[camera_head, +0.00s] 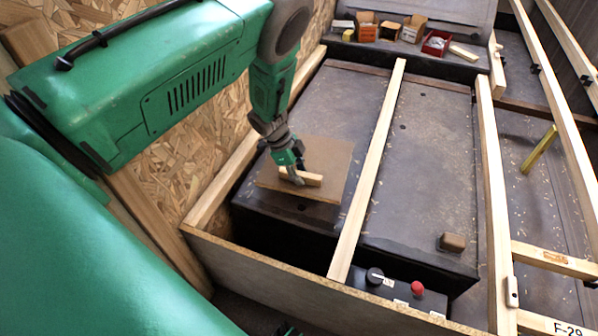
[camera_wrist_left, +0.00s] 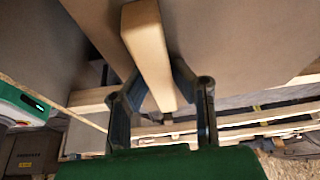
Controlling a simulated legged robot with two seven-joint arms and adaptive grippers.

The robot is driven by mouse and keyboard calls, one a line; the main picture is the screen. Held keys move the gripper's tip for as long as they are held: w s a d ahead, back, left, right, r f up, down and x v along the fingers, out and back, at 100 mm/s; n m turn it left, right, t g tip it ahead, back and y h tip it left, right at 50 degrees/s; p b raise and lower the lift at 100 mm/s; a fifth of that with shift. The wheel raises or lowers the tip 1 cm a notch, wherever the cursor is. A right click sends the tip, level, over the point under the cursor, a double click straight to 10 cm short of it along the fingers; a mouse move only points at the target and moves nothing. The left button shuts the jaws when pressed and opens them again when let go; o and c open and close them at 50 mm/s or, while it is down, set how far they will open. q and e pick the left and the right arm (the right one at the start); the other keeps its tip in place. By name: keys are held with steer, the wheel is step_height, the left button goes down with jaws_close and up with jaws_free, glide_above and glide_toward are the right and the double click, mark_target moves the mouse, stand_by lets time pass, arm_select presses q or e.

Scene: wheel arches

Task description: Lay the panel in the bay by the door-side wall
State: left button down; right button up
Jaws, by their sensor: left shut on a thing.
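The panel (camera_head: 328,158) is a flat brown board with a pale wooden handle bar (camera_head: 300,177) on it. My left gripper (camera_head: 292,172) is shut on this handle from above. In the left wrist view the fingers (camera_wrist_left: 160,95) sit on either side of the handle (camera_wrist_left: 147,45), with the panel's brown face (camera_wrist_left: 235,45) behind. The panel is over the dark bay (camera_head: 335,105) between the chipboard wall (camera_head: 195,130) and the middle wooden batten (camera_head: 373,165). I cannot tell whether it touches the surface below. I do not make out my right gripper.
A second bay (camera_head: 430,150) lies right of the middle batten, with a small brown block (camera_head: 452,242) on it. A control box with a red button (camera_head: 417,288) sits at the front. Small boxes (camera_head: 390,30) stand on the back ledge. A front board (camera_head: 290,285) edges the bays.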

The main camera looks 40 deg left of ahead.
arm_select(q)
steer(key=a+f, duration=0.1)
steer(key=f+b, duration=0.1)
steer(key=a+f+b, duration=0.1)
steer(key=f, duration=0.1)
steer(key=shift+a, duration=0.3)
steer(key=shift+d+f+b, duration=0.1)
steer(key=shift+f+b, duration=0.3)
steer(key=shift+b, duration=0.2)
steer(key=shift+d+f+b, duration=0.8)
steer(key=shift+d+b, duration=0.05)
steer(key=shift+b, duration=0.2)
steer(key=shift+a+f+b, duration=0.2)
steer(key=shift+f+b, duration=0.3)
steer(key=shift+f, duration=0.15)
steer(key=shift+a+f+b, duration=0.2)
steer(key=shift+f+b, duration=0.25)
steer(key=shift+f, duration=0.15)
steer(key=shift+a+f, duration=0.3)
steer(key=shift+f, duration=0.15)
steer(key=shift+d, duration=0.25)
steer(key=shift+d+r, duration=0.2)
steer(key=shift+d, duration=0.1)
steer(key=shift+a, duration=0.1)
arm_select(e)
step_height(320, 180, down, 7)
steer(key=a, duration=0.1)
steer(key=shift+f, duration=0.15)
